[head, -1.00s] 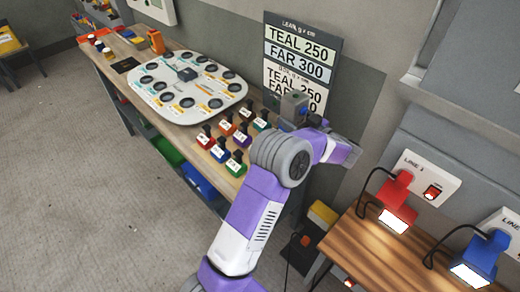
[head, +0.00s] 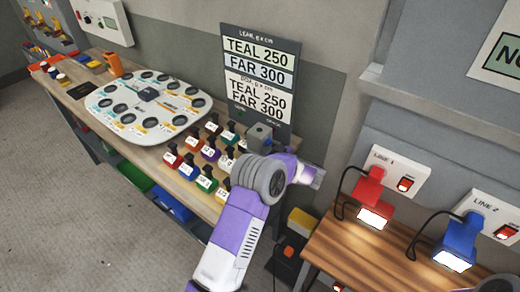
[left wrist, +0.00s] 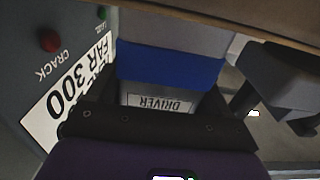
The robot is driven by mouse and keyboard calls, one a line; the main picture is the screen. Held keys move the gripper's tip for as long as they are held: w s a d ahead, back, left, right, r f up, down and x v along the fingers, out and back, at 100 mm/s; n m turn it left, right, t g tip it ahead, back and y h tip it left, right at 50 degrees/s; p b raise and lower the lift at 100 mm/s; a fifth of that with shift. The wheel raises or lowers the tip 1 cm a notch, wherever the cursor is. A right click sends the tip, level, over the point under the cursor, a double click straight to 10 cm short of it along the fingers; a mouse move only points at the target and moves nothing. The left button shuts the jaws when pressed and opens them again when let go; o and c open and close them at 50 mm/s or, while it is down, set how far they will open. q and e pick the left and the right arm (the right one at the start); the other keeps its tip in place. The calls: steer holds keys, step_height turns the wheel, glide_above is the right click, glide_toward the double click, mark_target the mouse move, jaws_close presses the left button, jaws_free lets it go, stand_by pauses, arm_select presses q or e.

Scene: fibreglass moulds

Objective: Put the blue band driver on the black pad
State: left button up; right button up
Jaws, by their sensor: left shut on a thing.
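My left gripper (head: 312,176) is at the right end of the workbench, just in front of the sign board. In the left wrist view it is shut on the blue band driver (left wrist: 168,70), a grey body with a wide blue band and a label reading DRIVER upside down. The driver cannot be made out in the head view, where my arm and hand cover that spot. A flat black pad (head: 82,90) lies on the far left part of the bench, left of the white oval board, and looks bare. My right gripper is not in view.
The white oval board (head: 165,128) with round dark wells lies mid-bench. Several coloured labelled blocks with black handles (head: 205,180) stand between it and my arm. A grey box (head: 259,137) stands by the sign board (head: 258,75). An orange item (head: 115,65) stands behind the pad.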

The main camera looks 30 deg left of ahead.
arm_select(q)
steer(key=shift+f, duration=0.1)
steer(key=o, duration=1.2)
